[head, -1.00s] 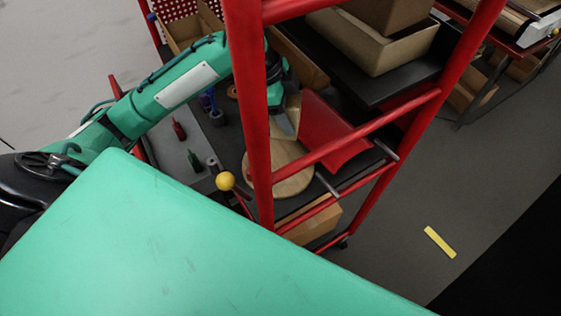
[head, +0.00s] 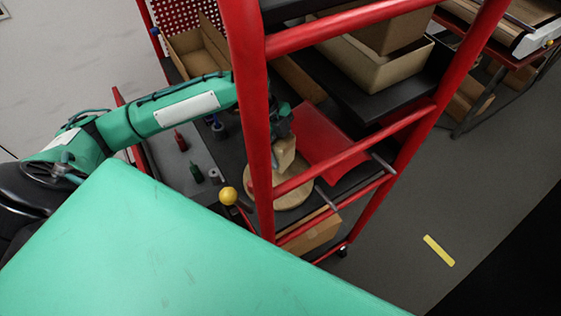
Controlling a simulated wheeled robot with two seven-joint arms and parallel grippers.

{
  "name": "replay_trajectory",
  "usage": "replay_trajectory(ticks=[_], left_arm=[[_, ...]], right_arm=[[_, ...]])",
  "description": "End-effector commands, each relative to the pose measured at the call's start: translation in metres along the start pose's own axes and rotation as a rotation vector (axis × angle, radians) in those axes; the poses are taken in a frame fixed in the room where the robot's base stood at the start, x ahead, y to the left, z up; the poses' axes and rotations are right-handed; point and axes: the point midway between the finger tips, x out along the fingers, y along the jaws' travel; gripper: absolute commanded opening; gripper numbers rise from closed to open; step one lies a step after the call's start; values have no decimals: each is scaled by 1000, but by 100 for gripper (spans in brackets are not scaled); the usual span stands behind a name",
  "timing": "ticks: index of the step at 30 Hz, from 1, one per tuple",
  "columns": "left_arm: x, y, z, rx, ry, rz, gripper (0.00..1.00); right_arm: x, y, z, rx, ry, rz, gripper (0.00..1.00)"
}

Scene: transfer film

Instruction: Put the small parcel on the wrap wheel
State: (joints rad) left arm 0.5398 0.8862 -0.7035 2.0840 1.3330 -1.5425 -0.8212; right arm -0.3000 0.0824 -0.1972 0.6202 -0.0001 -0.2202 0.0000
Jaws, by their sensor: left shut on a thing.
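The small parcel (head: 285,154) is a tan block, seen behind the red frame in the head view. My left gripper (head: 281,141) reaches in from the left and is shut on it; the fingers are small and partly hidden. The wrap wheel (head: 294,195) is a round, pale wooden disc on the dark work surface, partly covered by a red post and bar. The parcel is at the wheel's far part in the picture; I cannot tell whether it touches the disc. My right gripper is not in view.
Red frame posts (head: 257,140) and bars (head: 345,158) stand in front of the wheel. A red sloping panel (head: 318,140) is close to the gripper's right. A yellow ball knob (head: 228,196) and small bottles (head: 196,173) are left of the wheel. Cardboard boxes (head: 375,72) sit on the upper shelf.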

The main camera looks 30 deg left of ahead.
Motion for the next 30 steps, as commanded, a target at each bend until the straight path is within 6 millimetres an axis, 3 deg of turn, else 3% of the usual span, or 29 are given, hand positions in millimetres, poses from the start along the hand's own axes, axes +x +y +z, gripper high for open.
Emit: replay_trajectory(ticks=[7,18,29,30], left_arm=[[26,0,10,0,1,-1,25],[64,0,26,-1,0,0,25],[69,0,28,0,-1,-2,25],[69,0,28,1,-1,-1,62]], right_arm=[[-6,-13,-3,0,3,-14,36],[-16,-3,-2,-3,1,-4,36],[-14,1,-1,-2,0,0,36],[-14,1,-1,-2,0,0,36]])
